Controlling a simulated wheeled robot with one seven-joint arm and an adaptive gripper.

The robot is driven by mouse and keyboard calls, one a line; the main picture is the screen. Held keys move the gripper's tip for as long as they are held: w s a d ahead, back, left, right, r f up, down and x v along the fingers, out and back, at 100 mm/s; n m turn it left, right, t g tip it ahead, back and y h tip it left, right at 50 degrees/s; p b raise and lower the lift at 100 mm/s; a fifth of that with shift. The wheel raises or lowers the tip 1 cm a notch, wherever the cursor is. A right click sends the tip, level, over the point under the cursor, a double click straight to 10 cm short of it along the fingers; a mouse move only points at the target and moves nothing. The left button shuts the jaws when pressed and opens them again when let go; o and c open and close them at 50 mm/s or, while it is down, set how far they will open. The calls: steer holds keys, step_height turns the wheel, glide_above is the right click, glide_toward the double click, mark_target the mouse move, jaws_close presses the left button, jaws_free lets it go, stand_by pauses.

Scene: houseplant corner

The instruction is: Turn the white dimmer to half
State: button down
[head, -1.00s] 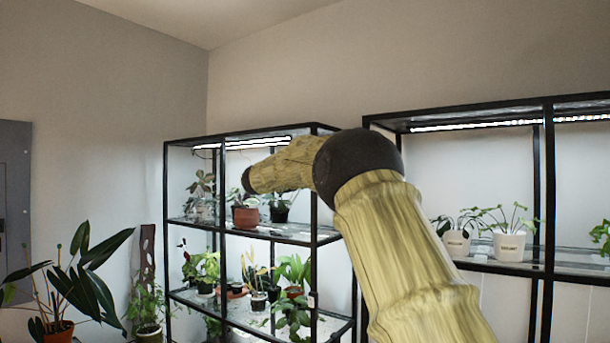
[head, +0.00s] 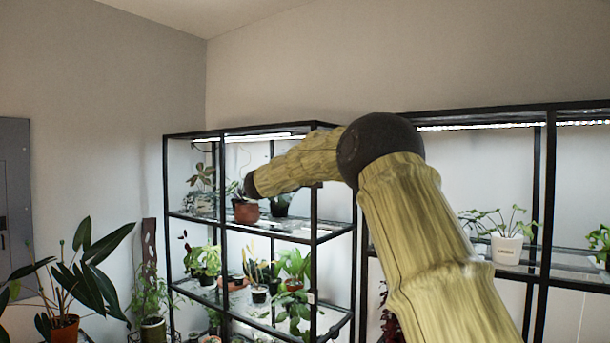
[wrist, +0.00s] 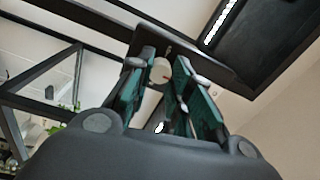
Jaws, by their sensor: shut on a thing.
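The white dimmer (wrist: 160,70) is a small round knob with a red mark. It shows in the wrist view in front of a dark panel (wrist: 205,63) on the shelf frame. My gripper (wrist: 164,74) has its two green-faced fingers on either side of the knob and is shut on it. The fingers hide the knob's sides, and I cannot read the exact angle of its mark. In the head view my own arm covers the area around the dimmer, and neither gripper nor dimmer can be made out there.
A black-framed plant shelf (head: 314,200) with several potted plants stands at centre left. A second black shelf (head: 548,200) stands at the right with white pots (head: 507,249). A large leafy plant (head: 65,325) is at lower left. A lit strip (wrist: 221,22) runs near the gripper.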

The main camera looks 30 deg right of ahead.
steer(key=shift+f+n, duration=0.1)
steer(key=shift+n, duration=0.2)
steer(key=c, duration=1.3)
jaws_free()
steer(key=shift+s+d, duration=0.1)
steer(key=shift+d, duration=0.1)
steer(key=shift+o, duration=0.2)
steer(key=shift+a, duration=0.2)
steer(key=v, duration=1.1)
steer(key=shift+s+a, duration=0.2)
steer(key=shift+a, duration=0.1)
